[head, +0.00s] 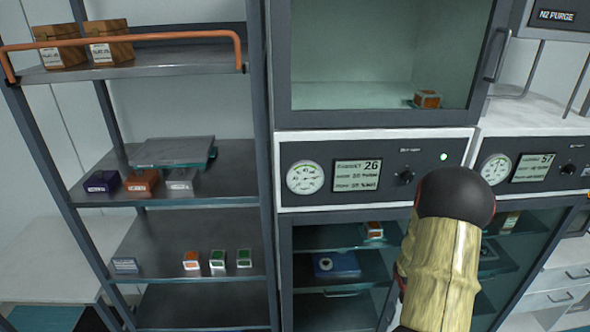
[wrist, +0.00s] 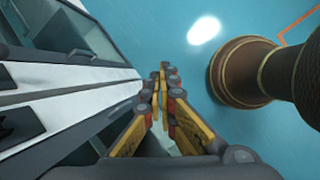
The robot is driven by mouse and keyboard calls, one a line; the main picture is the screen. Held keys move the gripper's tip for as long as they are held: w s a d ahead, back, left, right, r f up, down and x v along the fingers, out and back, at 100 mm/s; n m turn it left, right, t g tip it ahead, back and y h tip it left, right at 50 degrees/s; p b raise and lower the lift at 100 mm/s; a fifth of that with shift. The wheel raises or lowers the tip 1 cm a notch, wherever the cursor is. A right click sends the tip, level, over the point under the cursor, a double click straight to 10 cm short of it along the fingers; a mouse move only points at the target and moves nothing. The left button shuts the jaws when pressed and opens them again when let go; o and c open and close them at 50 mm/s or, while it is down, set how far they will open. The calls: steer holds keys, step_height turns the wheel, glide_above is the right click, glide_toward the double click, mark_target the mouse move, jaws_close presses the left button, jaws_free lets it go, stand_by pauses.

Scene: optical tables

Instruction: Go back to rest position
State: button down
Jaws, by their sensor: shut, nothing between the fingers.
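My gripper (wrist: 160,85) shows in the wrist view with its yellow and dark fingers together and nothing between them. It hangs over a blue floor (wrist: 195,70), with a white and grey cabinet front (wrist: 60,85) to its left. In the head view my arm, with a dark joint and a tan covered link, stands in front of the cabinets at the lower right. The gripper itself does not show in the head view.
A desiccator cabinet (head: 375,135) with a gauge panel stands close behind my arm. An open shelf rack (head: 225,180) with small boxes is on the left. A second cabinet (head: 530,170) is on the right. The wrist view shows clear floor beyond the fingers.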

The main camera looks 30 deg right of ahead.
steer(key=w+a+r+m+t+b, duration=0.1)
steer(key=w+a+r+m+b, duration=0.2)
steer(key=a+r, duration=0.55)
steer(key=w+a+r+m+t+b, duration=0.15)
steer(key=w+a+r+m, duration=0.3)
steer(key=a, duration=0.65)
steer(key=a+r+n+t+y+b, duration=0.1)
steer(key=a+r+t+b, duration=0.2)
steer(key=a, duration=1)
steer(key=a+r+n+t+y+b, duration=0.1)
steer(key=a+r+b, duration=0.4)
steer(key=a, duration=0.8)
step_height(320, 180, up, 2)
steer(key=shift+a+r+t+y, duration=0.1)
steer(key=shift+a+t+y, duration=0.15)
steer(key=shift+t+y, duration=0.65)
steer(key=shift+s+d+n+t+h, duration=0.1)
steer(key=shift+n+t+h, duration=0.15)
steer(key=shift+h, duration=0.05)
